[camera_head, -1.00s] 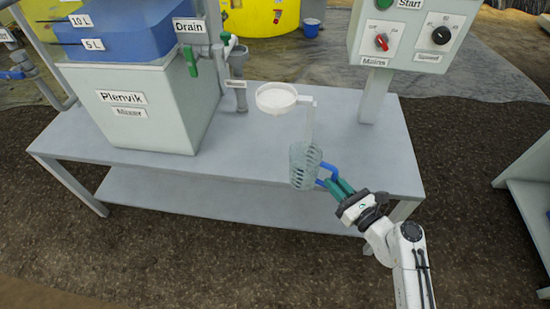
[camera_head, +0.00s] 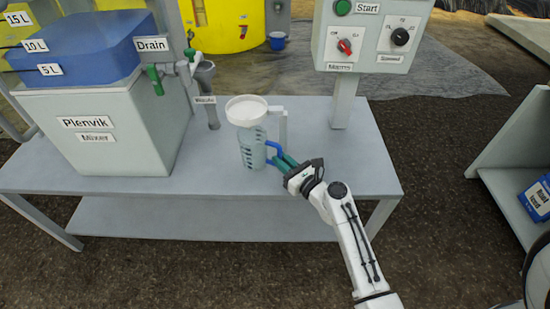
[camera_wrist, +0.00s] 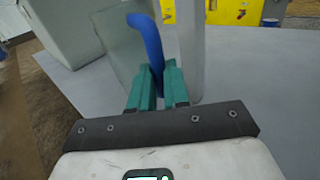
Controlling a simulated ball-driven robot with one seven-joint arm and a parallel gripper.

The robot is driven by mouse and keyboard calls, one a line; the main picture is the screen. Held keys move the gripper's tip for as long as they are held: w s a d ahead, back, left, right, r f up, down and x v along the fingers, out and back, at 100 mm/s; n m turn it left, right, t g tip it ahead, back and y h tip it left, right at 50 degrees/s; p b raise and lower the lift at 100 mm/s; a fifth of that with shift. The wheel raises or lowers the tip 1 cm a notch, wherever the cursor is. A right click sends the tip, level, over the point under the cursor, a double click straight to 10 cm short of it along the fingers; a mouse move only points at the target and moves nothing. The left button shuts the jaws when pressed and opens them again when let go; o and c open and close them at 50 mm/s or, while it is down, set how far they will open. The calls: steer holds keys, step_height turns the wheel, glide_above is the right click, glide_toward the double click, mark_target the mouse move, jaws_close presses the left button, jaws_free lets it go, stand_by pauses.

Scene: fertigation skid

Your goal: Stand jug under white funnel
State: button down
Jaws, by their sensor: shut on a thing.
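The clear jug (camera_head: 252,150) with dark marks and a blue handle (camera_head: 274,150) stands upright beneath the white funnel (camera_head: 246,110), close to the bench top. I cannot tell whether its base touches the bench. The funnel hangs from a white stand (camera_head: 280,125) just right of the jug. My gripper (camera_head: 284,162) has green fingers shut on the blue handle, to the right of the jug. In the wrist view the jug (camera_wrist: 118,42) shows at upper left, its blue handle (camera_wrist: 152,45) between the green fingers (camera_wrist: 158,88). The jug's lower part is partly hidden there.
The grey bench (camera_head: 330,165) is clear to the right. The Plenvik mixer (camera_head: 100,135) stands at left, with a drain valve and waste funnel (camera_head: 206,95) beside it. A control box (camera_head: 370,35) on a post stands behind right. A shelf (camera_head: 505,175) is at far right.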

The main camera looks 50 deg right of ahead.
steer(key=x, duration=0.4)
steer(key=shift+s+f+b, duration=0.2)
steer(key=shift+f+b, duration=0.55)
steer(key=shift+f, duration=0.05)
steer(key=shift+r, duration=0.1)
steer(key=shift+f, duration=0.25)
steer(key=c, duration=1.4)
jaws_free()
steer(key=shift+r, duration=0.1)
